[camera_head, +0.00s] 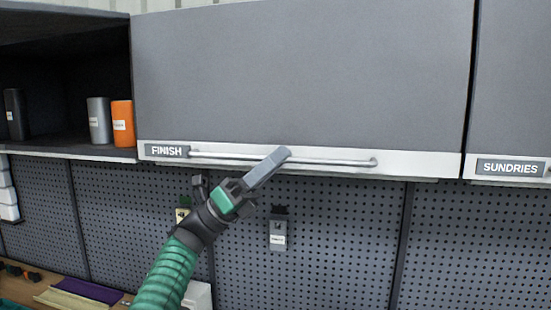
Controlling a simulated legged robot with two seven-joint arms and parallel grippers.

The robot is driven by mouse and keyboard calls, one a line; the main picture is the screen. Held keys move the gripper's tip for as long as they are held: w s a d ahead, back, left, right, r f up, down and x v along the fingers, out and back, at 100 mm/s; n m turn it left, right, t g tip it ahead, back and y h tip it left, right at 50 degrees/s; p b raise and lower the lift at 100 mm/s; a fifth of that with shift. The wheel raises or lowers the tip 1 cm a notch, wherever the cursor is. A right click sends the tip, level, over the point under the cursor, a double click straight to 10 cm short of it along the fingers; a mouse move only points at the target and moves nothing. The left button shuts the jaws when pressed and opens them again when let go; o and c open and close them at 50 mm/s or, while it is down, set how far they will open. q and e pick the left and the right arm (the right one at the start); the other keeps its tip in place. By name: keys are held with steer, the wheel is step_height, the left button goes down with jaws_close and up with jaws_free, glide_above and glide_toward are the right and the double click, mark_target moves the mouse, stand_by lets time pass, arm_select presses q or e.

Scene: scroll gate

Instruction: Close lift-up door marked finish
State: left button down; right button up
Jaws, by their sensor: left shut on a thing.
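The grey lift-up door (300,75) marked FINISH hangs down over its cabinet in the upper middle of the head view. Its white lower edge carries the FINISH label (167,151) at the left and a long metal bar handle (335,161). My left gripper (280,156) reaches up from below, with its fingers shut on the handle near its middle. The fingers hide part of the bar. My right gripper is not in view.
An open shelf at the left holds a grey can (98,121), an orange can (122,124) and a dark bottle (14,114). The SUNDRIES door (515,80) adjoins at the right. A pegboard (340,235) with small hanging items lies below, above a wooden bench (30,285).

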arm_select(q)
steer(key=shift+r+t, duration=0.15)
steer(key=shift+t, duration=0.15)
steer(key=c, duration=1.8)
jaws_free()
steer(key=shift+c, duration=0.2)
steer(key=o, duration=0.3)
steer(key=shift+w, duration=0.4)
steer(key=shift+o, duration=0.2)
steer(key=shift+s, duration=0.2)
steer(key=shift+w+f, duration=0.1)
steer(key=shift+f, duration=0.1)
